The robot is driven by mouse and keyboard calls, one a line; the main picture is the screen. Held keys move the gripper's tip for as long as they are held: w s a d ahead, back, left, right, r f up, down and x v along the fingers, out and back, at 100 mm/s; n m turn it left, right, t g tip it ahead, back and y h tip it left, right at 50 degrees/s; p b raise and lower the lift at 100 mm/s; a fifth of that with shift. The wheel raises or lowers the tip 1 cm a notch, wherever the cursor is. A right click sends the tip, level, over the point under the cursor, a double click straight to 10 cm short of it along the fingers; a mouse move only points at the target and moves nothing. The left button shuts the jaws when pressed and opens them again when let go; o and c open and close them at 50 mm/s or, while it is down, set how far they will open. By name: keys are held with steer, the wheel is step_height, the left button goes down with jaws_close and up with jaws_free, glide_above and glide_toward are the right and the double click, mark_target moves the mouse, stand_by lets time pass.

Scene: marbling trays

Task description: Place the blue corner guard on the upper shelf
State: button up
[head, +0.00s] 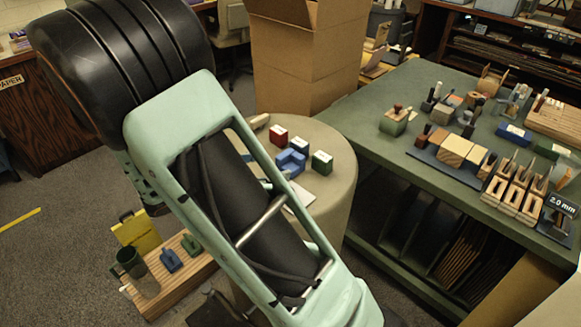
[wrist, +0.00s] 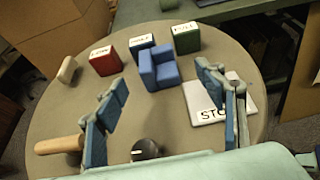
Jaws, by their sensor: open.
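The blue corner guard (wrist: 160,70), an L-shaped blue block, stands on the round table (wrist: 60,125).
Red (wrist: 105,60), blue (wrist: 142,43) and green (wrist: 186,38) labelled boxes stand behind the guard. A white sign (wrist: 208,112) lies right of it. A wooden handle (wrist: 60,145) and black knob (wrist: 145,149) are near. A green workbench (head: 400,150) adjoins the table; a cardboard box (head: 305,60) stands behind.

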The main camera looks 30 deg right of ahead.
mark_target(293, 158)
steer(key=x, duration=1)
steer(key=shift+w+b, duration=0.25)
steer(key=shift+b, duration=0.15)
steer(key=shift+a, duration=0.1)
steer(key=c, duration=1.2)
steer(key=shift+r, duration=0.1)
steer(key=shift+c, duration=0.2)
